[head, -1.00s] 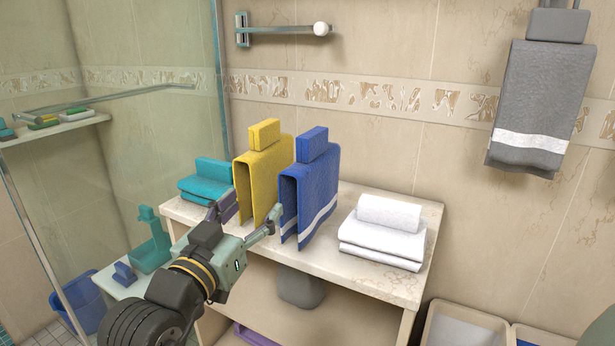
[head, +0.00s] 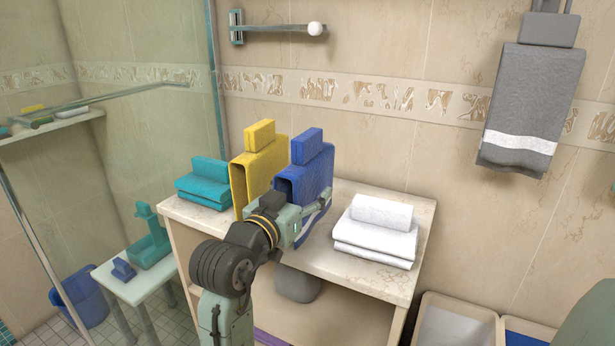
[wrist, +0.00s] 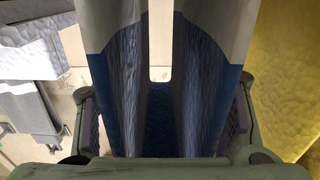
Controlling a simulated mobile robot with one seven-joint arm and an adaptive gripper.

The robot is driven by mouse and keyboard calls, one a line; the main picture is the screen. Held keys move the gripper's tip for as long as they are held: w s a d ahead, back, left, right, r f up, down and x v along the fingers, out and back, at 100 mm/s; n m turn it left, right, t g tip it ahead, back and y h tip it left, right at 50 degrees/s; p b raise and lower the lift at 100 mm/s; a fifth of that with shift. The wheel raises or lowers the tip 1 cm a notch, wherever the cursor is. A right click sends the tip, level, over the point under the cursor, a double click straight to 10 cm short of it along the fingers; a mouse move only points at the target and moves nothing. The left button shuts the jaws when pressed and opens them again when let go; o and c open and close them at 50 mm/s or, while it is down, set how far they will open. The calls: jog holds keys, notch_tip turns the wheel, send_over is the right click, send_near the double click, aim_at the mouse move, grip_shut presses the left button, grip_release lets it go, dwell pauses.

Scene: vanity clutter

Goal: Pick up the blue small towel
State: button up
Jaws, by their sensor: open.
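The blue small towel (head: 307,178) stands draped upright on the vanity top in the head view, folded over with a blue block-like piece above it. My gripper (head: 297,204) is open at its front lower part and hides some of it. In the wrist view the blue towel (wrist: 128,85) fills the middle, with its two hanging layers and a gap between them. The open fingers of my gripper (wrist: 163,118) stand on either side of it. I cannot tell whether they touch the cloth.
A yellow towel (head: 262,165) stands close on the left, and shows at the right of the wrist view (wrist: 285,75). Teal folded towels (head: 205,182) lie further left. White folded towels (head: 375,235) lie on the right. A grey towel (head: 530,105) hangs on the wall.

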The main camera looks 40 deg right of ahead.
jog(key=shift+w+d, duration=0.1)
jog(key=shift+d, duration=0.05)
jog(key=c, duration=1.3)
